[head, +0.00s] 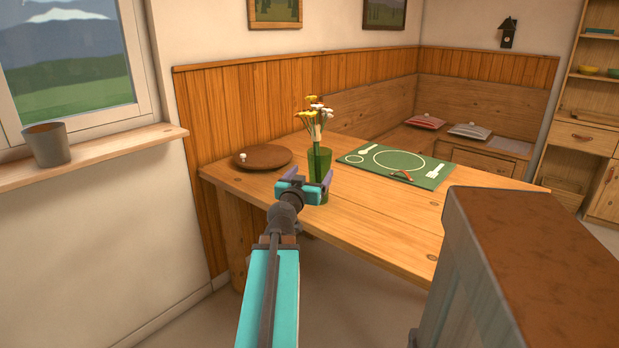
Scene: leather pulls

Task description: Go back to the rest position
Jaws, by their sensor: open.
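My gripper (306,182) is in the middle of the head view, at the end of my teal and grey arm. Its two purple-grey fingers are spread apart and open. It is in front of a green vase (319,165) on the wooden table. The vase stands upright and holds white and yellow flowers (318,112). The gripper hides part of the vase's lower half. I cannot tell whether the fingers are around the vase or touch it.
A grey cup (47,145) stands on the windowsill (95,158) at left. A corner bench (470,154) lies behind. The table's front part is clear.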

